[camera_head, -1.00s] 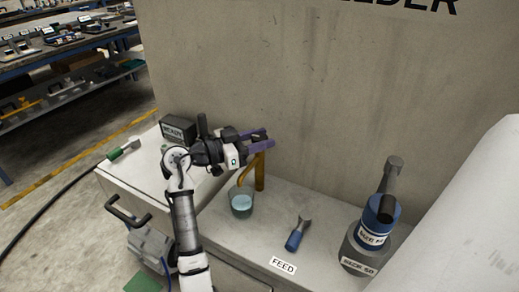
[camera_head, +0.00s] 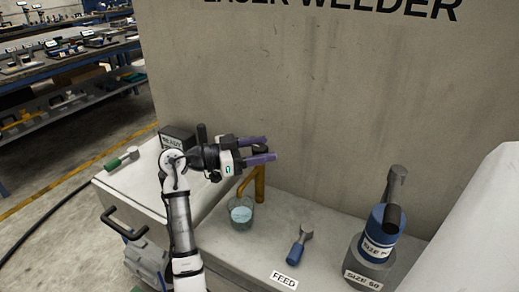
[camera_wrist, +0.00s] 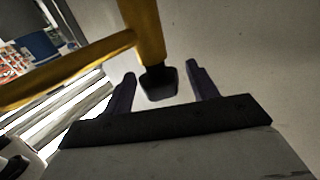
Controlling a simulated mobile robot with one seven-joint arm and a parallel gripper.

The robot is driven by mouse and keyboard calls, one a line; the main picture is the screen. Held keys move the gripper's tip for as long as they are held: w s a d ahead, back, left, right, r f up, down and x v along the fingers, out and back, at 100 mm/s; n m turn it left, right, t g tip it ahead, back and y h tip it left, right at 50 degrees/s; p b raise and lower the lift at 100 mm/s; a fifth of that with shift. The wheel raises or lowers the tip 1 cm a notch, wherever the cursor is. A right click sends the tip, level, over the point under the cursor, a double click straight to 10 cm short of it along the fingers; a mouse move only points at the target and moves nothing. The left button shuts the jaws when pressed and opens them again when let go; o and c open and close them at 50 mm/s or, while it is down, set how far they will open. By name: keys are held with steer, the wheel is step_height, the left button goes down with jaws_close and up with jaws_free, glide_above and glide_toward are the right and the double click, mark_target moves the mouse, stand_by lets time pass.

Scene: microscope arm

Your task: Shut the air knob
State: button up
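A brass-yellow pipe (camera_head: 260,183) rises from the counter, with a spout angled down to the left. A dark knob-like cap (camera_head: 260,149) sits on its top. I see no label on it, so I cannot tell for sure that it is the air knob. My gripper (camera_head: 268,148) is open, its two purple fingers pointing right at the height of the cap. In the wrist view, the black cap (camera_wrist: 158,86) shows between the two fingertips (camera_wrist: 161,73), with a gap on each side. Whether either finger touches it cannot be told.
A glass of bluish liquid (camera_head: 241,212) stands under the spout. A blue and grey device (camera_head: 378,235) stands farther right. The welder wall (camera_head: 330,110) rises close behind.

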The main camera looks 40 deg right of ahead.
mark_target(259, 147)
step_height(259, 147, up, 20)
steer(key=b, duration=0.1)
stand_by(0.6)
stand_by(0.4)
